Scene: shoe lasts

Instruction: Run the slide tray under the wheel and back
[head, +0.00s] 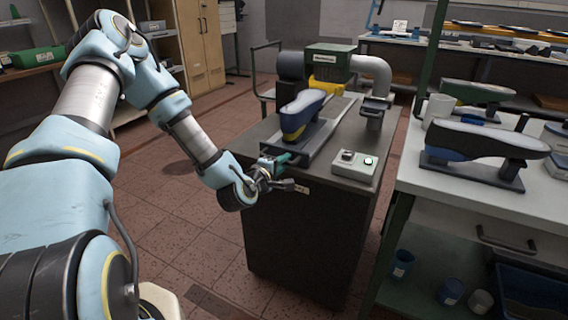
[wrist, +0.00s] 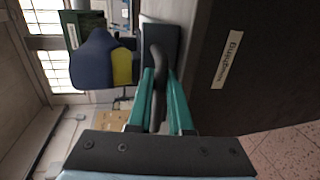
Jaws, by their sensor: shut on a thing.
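The slide tray (head: 322,140) is a long dark plate on top of the dark machine cabinet. A shoe last (head: 302,114), blue-grey with a yellow band, stands on it; the last also shows in the wrist view (wrist: 92,62). My gripper (head: 284,160) is at the tray's near end. In the wrist view its green fingers (wrist: 160,88) are shut around the tray's dark curved handle (wrist: 157,58). The grinding machine (head: 328,58) with a green housing and a yellow part stands behind the last. The wheel itself is not clearly visible.
A control box (head: 355,166) with a knob and a button sits on the cabinet (head: 308,235), right of the tray. A workbench (head: 480,185) with more lasts on stands is at the right. Tiled floor at the left is free.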

